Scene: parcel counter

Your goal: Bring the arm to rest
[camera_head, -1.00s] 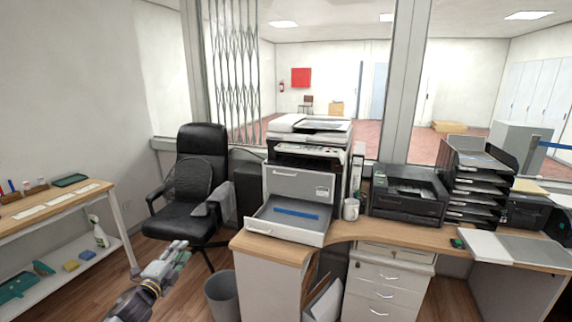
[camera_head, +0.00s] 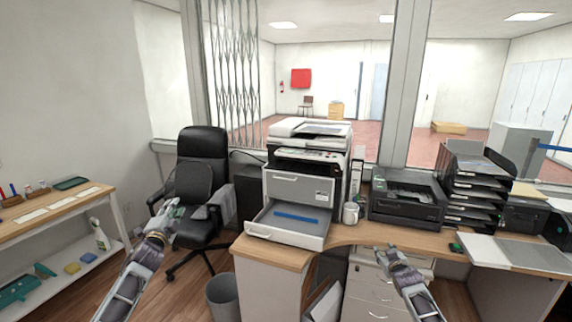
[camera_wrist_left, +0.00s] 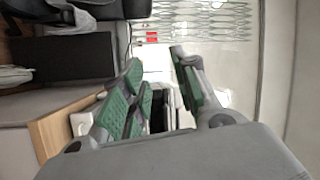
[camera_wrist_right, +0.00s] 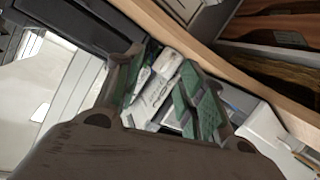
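My left gripper (camera_head: 168,214) is raised at the left of the head view, in front of the black office chair (camera_head: 203,170). In the left wrist view its green-padded fingers (camera_wrist_left: 158,90) stand apart with nothing held between them. My right gripper (camera_head: 388,256) is at the lower right of the head view, in front of the white drawer unit (camera_head: 372,291) under the desk. In the right wrist view its green-padded fingers (camera_wrist_right: 165,88) are also apart. Nothing appears held there; desk items show behind the gap.
A printer (camera_head: 305,180) with its lower tray pulled out stands on the wooden desk (camera_head: 345,236). A mug (camera_head: 351,212), a second black printer (camera_head: 408,195) and a tray stack (camera_head: 473,187) stand to its right. A grey bin (camera_head: 222,296) is on the floor. A shelf table (camera_head: 60,205) is at left.

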